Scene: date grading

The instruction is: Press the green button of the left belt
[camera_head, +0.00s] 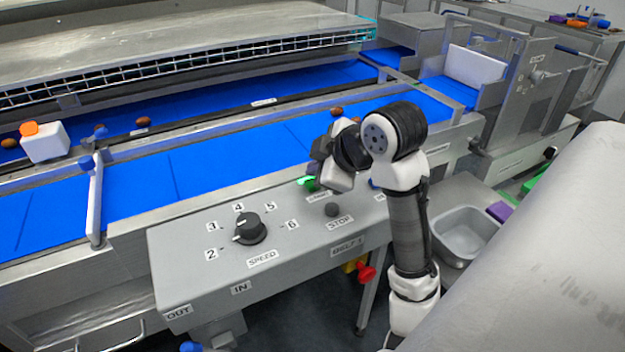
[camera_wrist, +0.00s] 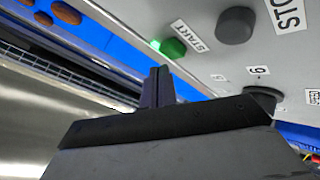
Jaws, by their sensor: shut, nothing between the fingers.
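The green button (camera_head: 307,181) is on the sloped grey control panel (camera_head: 200,268) in front of the blue belt. In the head view my gripper (camera_head: 316,170) partly covers it. In the wrist view the green button (camera_wrist: 174,48) sits beside the START label, with a bright green glow at its left edge. My gripper's fingers (camera_wrist: 159,72) are shut and empty, their tips close to the button. I cannot tell whether they touch it. The dark STOP button (camera_head: 332,210) is next to it, and it also shows in the wrist view (camera_wrist: 236,25).
A black speed knob (camera_head: 249,228) with numbers around it stands on the panel's left part. A red knob (camera_head: 367,273) is below the panel's right side. Brown dates (camera_head: 143,122) lie on the far blue belt (camera_head: 350,76). A steel basin (camera_head: 464,232) is at the right.

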